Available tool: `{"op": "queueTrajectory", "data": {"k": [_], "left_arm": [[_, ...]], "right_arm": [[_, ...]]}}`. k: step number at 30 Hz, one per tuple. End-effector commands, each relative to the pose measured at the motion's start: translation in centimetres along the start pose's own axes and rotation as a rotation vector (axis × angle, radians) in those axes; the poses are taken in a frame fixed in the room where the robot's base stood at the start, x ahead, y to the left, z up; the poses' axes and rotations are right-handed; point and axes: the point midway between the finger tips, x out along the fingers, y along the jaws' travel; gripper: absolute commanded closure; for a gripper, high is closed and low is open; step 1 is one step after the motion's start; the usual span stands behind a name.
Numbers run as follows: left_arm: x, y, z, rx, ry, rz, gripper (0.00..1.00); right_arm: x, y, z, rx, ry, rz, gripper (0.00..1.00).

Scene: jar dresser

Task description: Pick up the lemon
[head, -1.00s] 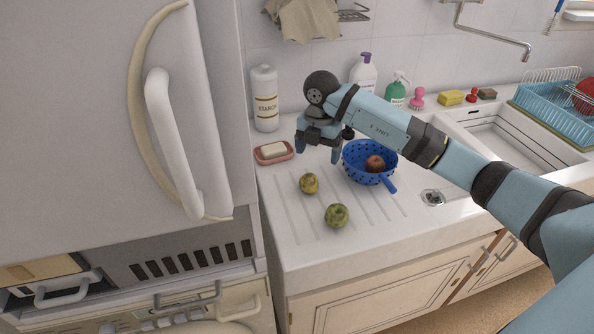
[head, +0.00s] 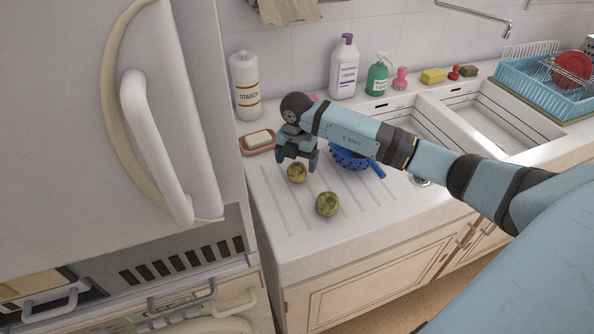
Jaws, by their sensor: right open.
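The lemon (head: 297,173) is a small yellow, spotted fruit on the ribbed white drainboard. My right gripper (head: 296,165) is open, fingers pointing down, just above and around the lemon's upper part in the picture; whether it touches the lemon I cannot tell. My left gripper is not in view.
A green apple-like fruit (head: 327,204) lies in front of the lemon. A blue colander (head: 350,160) is partly hidden behind my right arm. A pink soap dish (head: 258,146) and a starch bottle (head: 245,88) stand behind left. The fridge (head: 95,120) bounds the left side.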

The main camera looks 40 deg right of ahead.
Motion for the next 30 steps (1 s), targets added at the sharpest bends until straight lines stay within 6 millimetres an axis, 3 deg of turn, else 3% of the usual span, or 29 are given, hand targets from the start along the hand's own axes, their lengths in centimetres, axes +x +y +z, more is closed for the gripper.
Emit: {"op": "queueTrajectory", "data": {"k": [7, 15, 22, 30], "left_arm": [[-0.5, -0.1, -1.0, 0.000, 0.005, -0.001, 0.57], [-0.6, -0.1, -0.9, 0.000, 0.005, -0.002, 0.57], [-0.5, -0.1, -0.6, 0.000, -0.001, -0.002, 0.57], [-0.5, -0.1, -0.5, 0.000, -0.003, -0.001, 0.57]], "right_arm": [[3.6, -0.4, -0.7, 0.000, 0.003, -0.002, 0.14], [4.2, -0.4, -0.6, 0.000, 0.000, 0.000, 0.14], [4.2, -0.4, -0.6, 0.000, 0.000, 0.000, 0.67], [4.1, -0.4, -0.6, 0.000, 0.000, 0.000, 0.68]]}}
